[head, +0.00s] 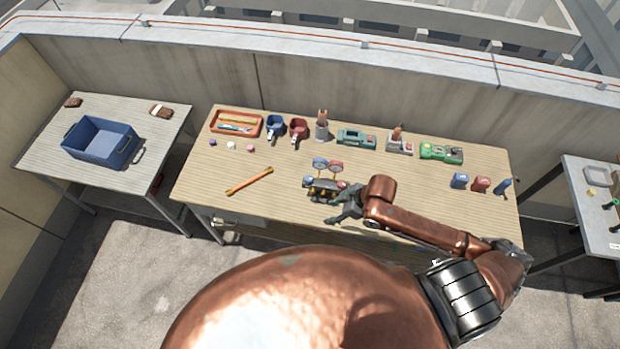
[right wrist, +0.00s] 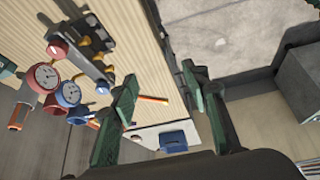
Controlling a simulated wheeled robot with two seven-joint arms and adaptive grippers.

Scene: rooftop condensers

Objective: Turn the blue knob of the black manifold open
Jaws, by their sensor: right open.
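The black manifold (head: 324,186) lies near the front edge of the wooden workbench, with a blue gauge (head: 319,163) and a red gauge (head: 336,166) behind it. Its blue knob (head: 308,181) is at its left end; in the right wrist view the blue knob (right wrist: 103,87) shows beside the blue gauge. The red knob (right wrist: 57,49) is at the other end. My right gripper (head: 338,207) is beside the manifold's front right in the head view. Its green fingers (right wrist: 160,78) are apart and empty, with the blue knob outside them. My left gripper is not visible.
An orange-yellow stick (head: 249,181) lies left of the manifold. Tools, small bins and devices line the bench's back, including a red tray (head: 236,123). A blue crate (head: 101,142) stands on the left table. The bench between manifold and back row is mostly clear.

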